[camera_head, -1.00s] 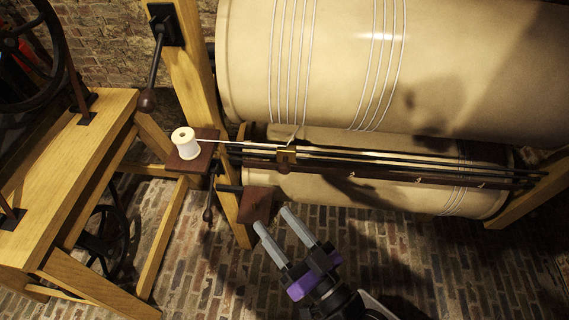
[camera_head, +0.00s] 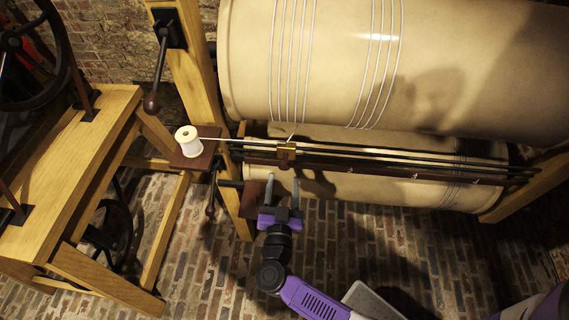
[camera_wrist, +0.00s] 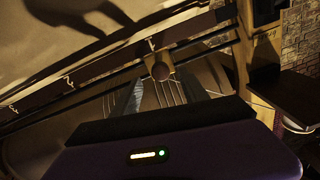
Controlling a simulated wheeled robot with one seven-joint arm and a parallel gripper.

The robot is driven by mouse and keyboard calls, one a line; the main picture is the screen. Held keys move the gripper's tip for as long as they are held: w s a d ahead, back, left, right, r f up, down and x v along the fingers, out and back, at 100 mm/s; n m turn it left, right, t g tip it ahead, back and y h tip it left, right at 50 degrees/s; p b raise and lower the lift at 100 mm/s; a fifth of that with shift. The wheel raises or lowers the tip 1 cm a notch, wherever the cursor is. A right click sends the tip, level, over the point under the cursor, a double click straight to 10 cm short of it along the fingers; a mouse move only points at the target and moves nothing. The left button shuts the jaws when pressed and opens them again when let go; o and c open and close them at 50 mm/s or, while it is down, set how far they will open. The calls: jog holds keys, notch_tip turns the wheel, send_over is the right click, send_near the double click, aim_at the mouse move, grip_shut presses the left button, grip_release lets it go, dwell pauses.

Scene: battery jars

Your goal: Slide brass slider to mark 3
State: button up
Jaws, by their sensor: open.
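The brass slider (camera_head: 286,151) sits on the dark rail (camera_head: 380,172) in front of the rollers, near the rail's left end. In the wrist view the slider (camera_wrist: 162,67) shows a round dark knob facing me. My gripper (camera_head: 282,180) is open and empty just below the slider, its fingers pointing up at it. In the wrist view my fingers (camera_wrist: 163,92) stand to either side below the knob, apparently apart from it.
A white thread spool (camera_head: 187,140) stands on a small wooden shelf to the left. A wooden post (camera_head: 200,90) with a crank handle rises beside it. A large cream roller (camera_head: 400,60) with white cords hangs above the rail.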

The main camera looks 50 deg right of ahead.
aim_at(284, 169)
jog(key=x, duration=0.6)
jog(key=shift+w+d+p, duration=0.15)
jog(key=shift+d+p, duration=0.1)
jog(key=shift+p, duration=0.05)
grip_shut()
dwell(1.1)
